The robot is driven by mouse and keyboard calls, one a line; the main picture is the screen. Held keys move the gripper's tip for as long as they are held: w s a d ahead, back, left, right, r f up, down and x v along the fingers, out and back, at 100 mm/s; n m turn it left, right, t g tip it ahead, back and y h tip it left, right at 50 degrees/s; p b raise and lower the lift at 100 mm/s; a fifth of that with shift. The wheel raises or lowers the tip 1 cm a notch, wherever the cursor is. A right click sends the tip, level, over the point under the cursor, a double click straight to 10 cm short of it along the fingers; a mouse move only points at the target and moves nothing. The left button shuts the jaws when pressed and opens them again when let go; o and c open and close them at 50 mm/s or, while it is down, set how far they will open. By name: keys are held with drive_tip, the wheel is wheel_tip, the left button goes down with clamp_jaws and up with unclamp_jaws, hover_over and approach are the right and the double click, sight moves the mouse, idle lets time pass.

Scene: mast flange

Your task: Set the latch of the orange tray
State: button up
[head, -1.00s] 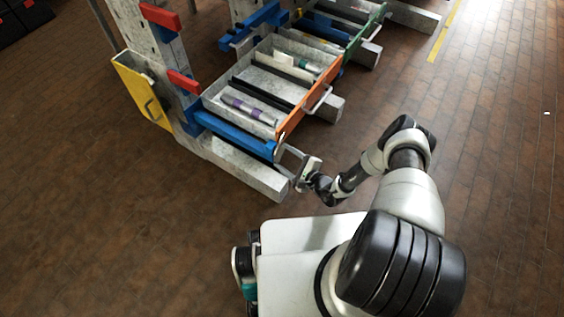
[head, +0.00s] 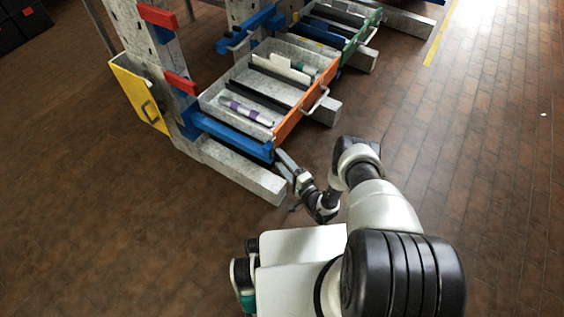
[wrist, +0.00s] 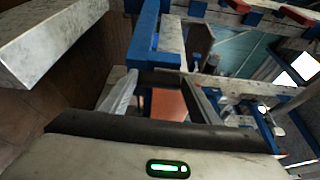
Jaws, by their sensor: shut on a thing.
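The orange tray (head: 307,99) is a grey box with an orange front and a metal handle (head: 317,101). It sits in the rack above a blue rail (head: 232,137). My gripper (head: 282,161) is at the front end of that rail, by the near corner of the orange front. In the wrist view its two fingers (wrist: 163,98) are shut on a dark piece beside the blue frame, which appears to be the latch (wrist: 160,79). An orange patch shows between the fingers. The latch's exact setting is hidden in the head view.
The grey rack foot (head: 240,172) juts out just left of my gripper. A yellow panel (head: 138,95) with a handle is at the left. A green-fronted tray (head: 360,37) stands behind the orange one. The floor at right is clear.

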drive_tip(key=shift+d+n, duration=0.1)
drive_tip(key=shift+n, duration=0.2)
idle(0.4)
drive_tip(key=o, duration=1.5)
